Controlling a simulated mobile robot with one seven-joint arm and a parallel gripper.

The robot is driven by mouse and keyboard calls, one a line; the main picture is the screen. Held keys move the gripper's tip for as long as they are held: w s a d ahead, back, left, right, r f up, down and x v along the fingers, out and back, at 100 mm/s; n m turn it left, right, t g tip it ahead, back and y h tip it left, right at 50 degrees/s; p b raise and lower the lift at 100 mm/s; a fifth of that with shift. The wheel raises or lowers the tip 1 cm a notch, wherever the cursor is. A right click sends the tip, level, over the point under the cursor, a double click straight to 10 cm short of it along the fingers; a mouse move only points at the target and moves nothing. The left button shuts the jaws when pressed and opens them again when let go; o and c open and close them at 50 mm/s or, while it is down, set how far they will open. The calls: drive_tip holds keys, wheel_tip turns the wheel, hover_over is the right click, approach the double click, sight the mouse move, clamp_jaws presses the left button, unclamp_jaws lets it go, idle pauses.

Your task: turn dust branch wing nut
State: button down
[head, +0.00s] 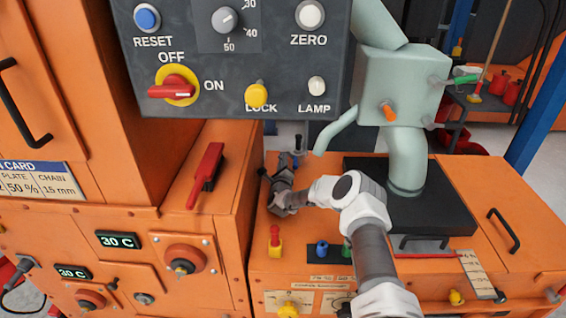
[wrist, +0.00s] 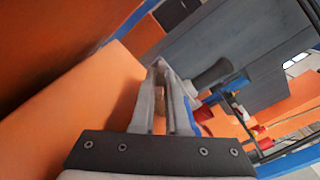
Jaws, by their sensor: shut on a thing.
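My gripper (head: 284,180) is low over the orange machine top, left of the pale green dust duct (head: 405,85). In the wrist view its two fingers (wrist: 160,68) come together at the tips. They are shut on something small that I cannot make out. The duct carries an orange knob (head: 388,112) on its front and a green-handled fitting (head: 467,76) on its right. I cannot tell which fitting is the wing nut. My gripper is well apart from these fittings.
A dark control panel (head: 290,95) with a red switch (head: 176,88) hangs above and left of my gripper. In the wrist view a dark grey cylinder (wrist: 212,73) is close right of the fingers. An orange wall (wrist: 80,110) fills the left.

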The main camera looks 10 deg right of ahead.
drive_tip(key=c, duration=1)
unclamp_jaws()
drive_tip(key=shift+o, duration=0.2)
drive_tip(key=shift+s+a+p, duration=0.1)
drive_tip(key=shift+s+p, duration=0.3)
drive_tip(key=shift+s, duration=0.15)
drive_tip(key=shift+s+a+p, duration=0.2)
drive_tip(key=shift+s+p, duration=0.15)
drive_tip(key=shift+s, duration=0.7)
drive_tip(key=shift+s+a+p, duration=0.2)
drive_tip(key=shift+s+p, duration=0.2)
drive_tip(key=shift+s, duration=0.65)
drive_tip(key=shift+s+a+p, duration=0.2)
drive_tip(key=shift+s+p, duration=0.15)
drive_tip(key=shift+s, duration=0.7)
